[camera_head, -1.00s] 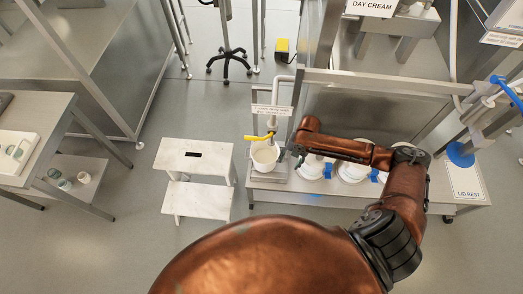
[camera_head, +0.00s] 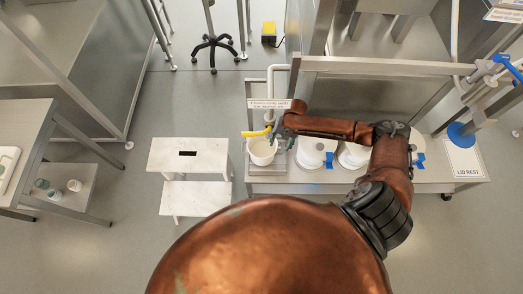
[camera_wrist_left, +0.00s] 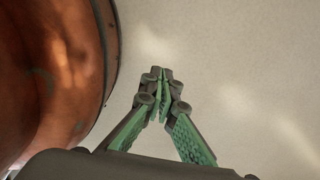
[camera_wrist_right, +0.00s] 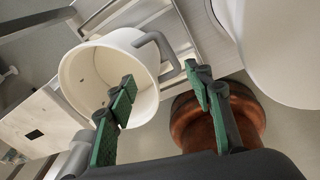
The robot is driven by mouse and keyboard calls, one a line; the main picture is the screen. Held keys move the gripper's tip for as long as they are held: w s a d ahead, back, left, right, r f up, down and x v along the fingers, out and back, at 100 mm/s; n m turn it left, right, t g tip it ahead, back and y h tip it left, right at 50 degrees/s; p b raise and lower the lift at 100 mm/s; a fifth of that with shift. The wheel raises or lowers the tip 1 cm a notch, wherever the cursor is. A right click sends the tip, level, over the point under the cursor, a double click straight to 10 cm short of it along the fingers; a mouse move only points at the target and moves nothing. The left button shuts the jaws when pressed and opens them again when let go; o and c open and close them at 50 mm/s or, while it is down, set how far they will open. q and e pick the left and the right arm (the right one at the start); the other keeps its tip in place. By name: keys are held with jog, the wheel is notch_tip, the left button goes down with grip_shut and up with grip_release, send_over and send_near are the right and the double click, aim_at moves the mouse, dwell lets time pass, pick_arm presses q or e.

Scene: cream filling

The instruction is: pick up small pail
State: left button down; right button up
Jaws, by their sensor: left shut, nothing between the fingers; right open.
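The small white pail (camera_head: 262,152) stands under the yellow-handled tap at the left end of the metal table. In the right wrist view the pail (camera_wrist_right: 92,72) is close, its empty inside visible and a grey handle (camera_wrist_right: 158,48) at its rim. My right gripper (camera_wrist_right: 160,80) is open there. One finger shows over the pail's mouth and the other outside it, with the handle side between; contact cannot be told. In the head view my right gripper (camera_head: 279,142) is beside the pail's right rim. My left gripper (camera_wrist_left: 163,78) is shut and empty above bare floor.
Larger white pails (camera_head: 313,152) with blue tags stand to the right on the metal table (camera_head: 433,176). The yellow tap handle (camera_head: 257,132) is just above the small pail. A white step stool (camera_head: 190,155) stands to the left. Floor lies clear between stool and left bench.

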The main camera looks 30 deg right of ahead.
jog(key=f, duration=0.1)
jog(key=a+f+b, duration=0.1)
jog(key=f, duration=0.3)
jog(key=shift+s+a+f, duration=0.1)
jog(key=shift+s+a, duration=0.05)
jog(key=shift+s, duration=0.25)
pick_arm(q)
jog(key=shift+w+f, duration=0.25)
jog(key=shift+f, duration=0.35)
pick_arm(e)
jog(key=shift+c, duration=0.6)
jog(key=c, duration=1.1)
pick_arm(q)
jog(key=shift+w, duration=0.1)
pick_arm(e)
grip_shut()
jog(key=shift+w, duration=0.15)
